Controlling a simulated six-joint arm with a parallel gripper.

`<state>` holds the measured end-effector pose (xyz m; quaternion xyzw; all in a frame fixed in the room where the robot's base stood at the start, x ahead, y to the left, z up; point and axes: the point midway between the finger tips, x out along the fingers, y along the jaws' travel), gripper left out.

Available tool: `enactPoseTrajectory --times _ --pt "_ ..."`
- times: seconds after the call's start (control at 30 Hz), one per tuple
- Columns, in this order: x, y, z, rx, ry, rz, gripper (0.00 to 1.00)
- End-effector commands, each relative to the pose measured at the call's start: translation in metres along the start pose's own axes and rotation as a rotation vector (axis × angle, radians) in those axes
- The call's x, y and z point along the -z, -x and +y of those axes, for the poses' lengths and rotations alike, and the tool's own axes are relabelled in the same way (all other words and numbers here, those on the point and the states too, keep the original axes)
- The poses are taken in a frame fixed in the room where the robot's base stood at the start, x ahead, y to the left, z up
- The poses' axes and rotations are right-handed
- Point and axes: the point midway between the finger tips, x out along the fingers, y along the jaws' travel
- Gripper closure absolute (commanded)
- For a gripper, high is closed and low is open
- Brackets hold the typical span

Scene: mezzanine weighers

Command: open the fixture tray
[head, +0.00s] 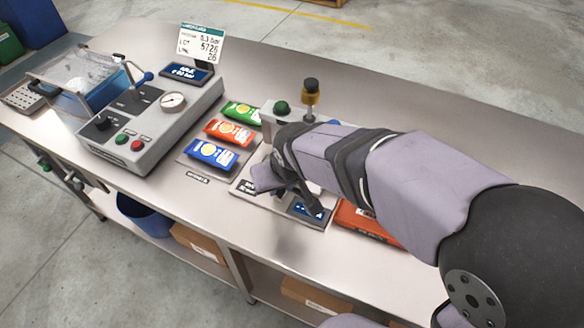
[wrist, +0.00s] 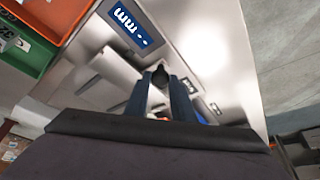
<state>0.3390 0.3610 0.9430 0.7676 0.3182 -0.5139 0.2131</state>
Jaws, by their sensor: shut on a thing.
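The fixture (head: 246,187) is a pale flat unit with a dark label on the bench, mostly hidden under my arm in the head view. In the wrist view its grey metal parts (wrist: 115,68) lie beside the blue display (wrist: 135,26). My gripper (wrist: 162,92) has two blue fingers, close together around a small black knob (wrist: 159,74), which I take to be the tray's handle. In the head view my gripper (head: 288,187) is low over the fixture. I cannot tell how far the tray is open.
Blue, red and green-yellow packets (head: 228,131) lie on a mat at left. Beyond them stands a grey control box (head: 150,135) with a gauge. An orange-red bin (head: 362,222) is at right.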

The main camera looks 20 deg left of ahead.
Motion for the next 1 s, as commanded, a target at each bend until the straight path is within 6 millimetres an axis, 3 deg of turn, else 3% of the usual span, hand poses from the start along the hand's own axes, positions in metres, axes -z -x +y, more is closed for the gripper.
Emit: enactPoseTrajectory --times 0.37,0.4,0.47,0.8,1.0 --pt "-0.006 0.003 -0.007 0.000 -0.002 0.004 1.00" --pt "-0.006 0.003 -0.007 0.000 -0.002 0.005 0.73" --pt "-0.006 0.003 -0.007 0.000 -0.002 0.004 0.59" --pt "-0.006 0.004 -0.007 0.000 -0.001 0.003 0.59" --pt "-0.005 0.020 -0.007 0.000 0.000 0.007 0.59"
